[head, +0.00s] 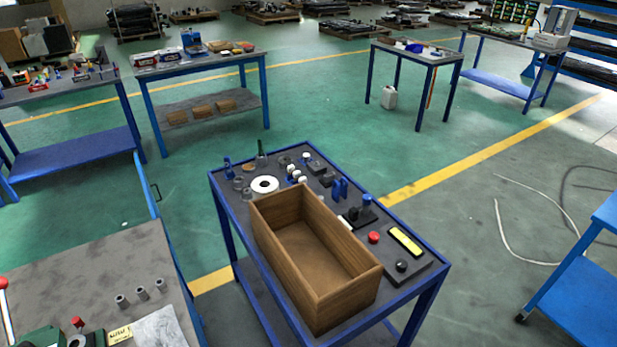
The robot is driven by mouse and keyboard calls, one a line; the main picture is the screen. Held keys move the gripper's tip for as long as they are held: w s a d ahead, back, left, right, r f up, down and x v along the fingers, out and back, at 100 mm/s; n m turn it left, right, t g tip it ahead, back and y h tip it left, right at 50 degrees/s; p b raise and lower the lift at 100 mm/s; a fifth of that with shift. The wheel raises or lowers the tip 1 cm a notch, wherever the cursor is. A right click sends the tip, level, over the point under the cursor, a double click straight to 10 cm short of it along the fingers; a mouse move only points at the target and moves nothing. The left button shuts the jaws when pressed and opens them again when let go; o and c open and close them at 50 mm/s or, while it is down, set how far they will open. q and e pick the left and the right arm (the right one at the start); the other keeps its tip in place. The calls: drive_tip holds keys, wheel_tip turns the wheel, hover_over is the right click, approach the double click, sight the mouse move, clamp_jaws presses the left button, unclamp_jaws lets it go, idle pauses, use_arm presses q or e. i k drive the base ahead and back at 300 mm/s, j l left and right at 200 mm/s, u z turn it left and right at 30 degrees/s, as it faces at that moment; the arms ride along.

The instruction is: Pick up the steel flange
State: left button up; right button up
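A blue-framed table (412,291) stands in the middle of the head view with small parts along its far side. A flat, pale ring with a centre hole (264,184) lies behind the wooden box's far left corner. Small grey round parts (238,183) sit just left of the ring, and another dark grey round part (285,161) is to its upper right. The parts are too small for me to tell which one is the steel flange. Neither of my grippers is in view.
An open, empty wooden box (318,250) fills much of the table. A red button (373,237) and a yellow-topped block (406,241) lie to its right. A grey-topped bench (90,265) with several small cylinders stands at left. Green floor is clear behind the table.

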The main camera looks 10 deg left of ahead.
sight(283, 161)
drive_tip(key=i+l+z, duration=0.15)
drive_tip(key=l, duration=0.35)
drive_tip(key=i+l+z, duration=0.3)
drive_tip(key=i+l, duration=0.3)
drive_tip(key=l, duration=0.15)
drive_tip(key=i+l+z, duration=0.35)
drive_tip(key=i+l, duration=0.3)
drive_tip(key=i+u, duration=0.3)
drive_tip(key=i, duration=0.15)
drive_tip(key=i+l+u, duration=0.1)
drive_tip(key=i+u, duration=0.2)
drive_tip(key=i, duration=0.2)
drive_tip(key=i+l+u, duration=0.3)
drive_tip(key=i, duration=0.15)
drive_tip(key=i+j+u, duration=0.1)
drive_tip(key=i+u, duration=0.55)
drive_tip(key=u, duration=0.3)
drive_tip(key=i+l+u, duration=0.2)
drive_tip(key=i+u, duration=0.25)
drive_tip(key=i+l+u, duration=0.2)
drive_tip(key=u, duration=0.25)
drive_tip(key=i+l+u, duration=0.2)
drive_tip(key=l+u, duration=0.25)
